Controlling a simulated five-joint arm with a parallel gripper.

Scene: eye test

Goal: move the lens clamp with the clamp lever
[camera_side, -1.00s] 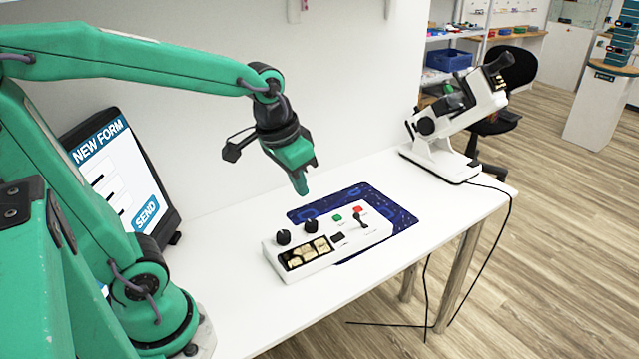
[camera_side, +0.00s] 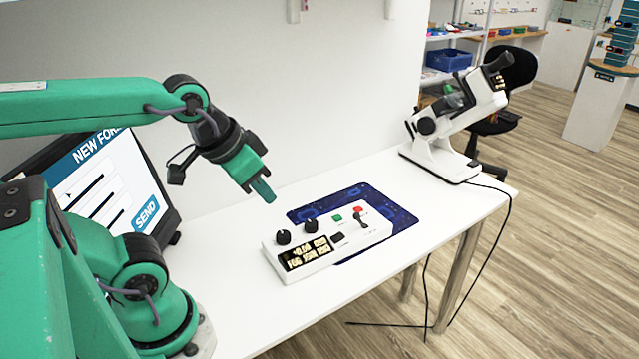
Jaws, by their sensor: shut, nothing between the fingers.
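The white lensmeter (camera_side: 462,118) stands tilted on its base at the back right of the table. A small greenish part (camera_side: 455,98) sits on its upper body; I cannot tell whether this is the lens clamp. The clamp lever is too small to make out for certain. My gripper (camera_side: 265,191) is shut and empty. It hangs in the air left of the lensmeter and well apart from it, above and behind the white control box (camera_side: 318,262).
The control box has black knobs, a lit display, and green and red buttons. It rests partly on a dark blue mat (camera_side: 398,217). A screen (camera_side: 108,185) reading "NEW FORM" stands at the left. The white table (camera_side: 240,315) is bare at the front. A cable hangs from its right end.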

